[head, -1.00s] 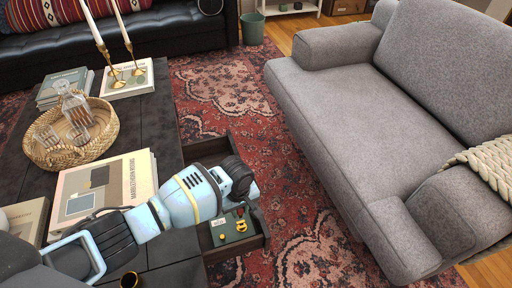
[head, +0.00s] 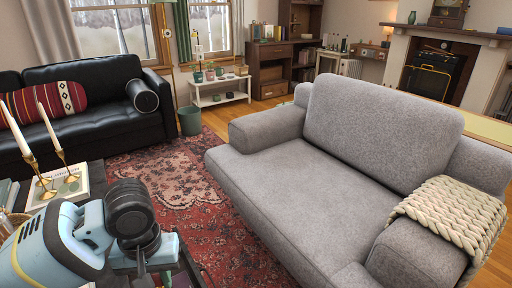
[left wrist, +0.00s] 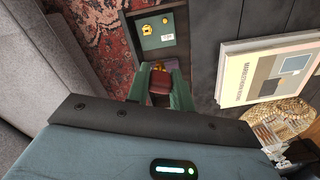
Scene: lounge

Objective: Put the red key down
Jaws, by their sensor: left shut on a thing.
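My left gripper (left wrist: 160,88) has green fingers and is shut on a small dark red thing, the red key (left wrist: 160,82), in the left wrist view. Only a blocky part of the key shows between the fingers; the rest is hidden. Just beyond the fingers is an open drawer (left wrist: 181,38) with a green panel (left wrist: 157,31) in it, bearing a yellow piece. In the head view my left arm is at the lower left, and its gripper is mostly cut off or hidden. My right gripper is not in view.
The dark coffee table (left wrist: 205,25) holds a large book (left wrist: 262,72) and a woven basket (left wrist: 290,108). A grey sofa (head: 290,180) stands to the right, a black sofa (head: 95,115) at the back left. Patterned rug (head: 180,180) lies open between them.

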